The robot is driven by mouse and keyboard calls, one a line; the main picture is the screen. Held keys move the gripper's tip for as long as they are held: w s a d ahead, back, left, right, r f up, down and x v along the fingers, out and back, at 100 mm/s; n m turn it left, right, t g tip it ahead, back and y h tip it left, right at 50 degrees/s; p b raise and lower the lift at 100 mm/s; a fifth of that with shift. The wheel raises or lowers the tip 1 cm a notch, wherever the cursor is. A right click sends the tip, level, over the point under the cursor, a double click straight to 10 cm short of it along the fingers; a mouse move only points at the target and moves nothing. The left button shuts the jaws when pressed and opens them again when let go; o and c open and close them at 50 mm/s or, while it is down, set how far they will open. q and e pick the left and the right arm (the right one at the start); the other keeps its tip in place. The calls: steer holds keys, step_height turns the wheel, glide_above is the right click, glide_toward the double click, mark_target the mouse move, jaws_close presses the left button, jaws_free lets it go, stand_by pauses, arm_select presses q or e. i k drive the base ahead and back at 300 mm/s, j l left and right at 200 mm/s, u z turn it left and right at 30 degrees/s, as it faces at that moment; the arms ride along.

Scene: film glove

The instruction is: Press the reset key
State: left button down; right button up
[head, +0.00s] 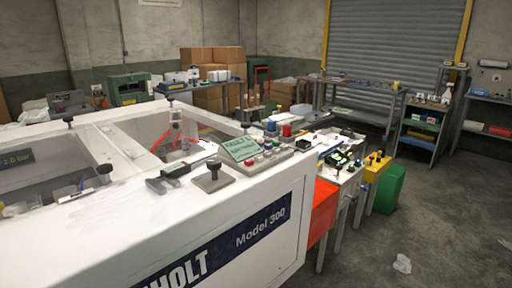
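A grey control panel (262,160) sits on the white top of the large machine near its right end. It has a tilted green display (240,148) with dark text too small to read. Several small buttons sit around the display, including a red button (249,162). I cannot tell which of them is the reset key, as no label is legible. Neither of my grippers shows in the head view, and nothing covers the panel.
A dark-knobbed lever on a square base (212,177) and a grey-black tool (178,172) lie left of the panel. The machine (255,215) has open wells behind. Cluttered benches (345,160) stand to the right; the floor (440,220) at right is mostly clear.

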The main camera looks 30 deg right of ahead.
mark_target(249, 162)
steer(key=i+l, duration=0.1)
steer(key=l, duration=0.85)
steer(key=i+l+u, duration=0.1)
steer(key=l, duration=0.85)
steer(key=i+l, duration=0.1)
steer(key=l, duration=0.85)
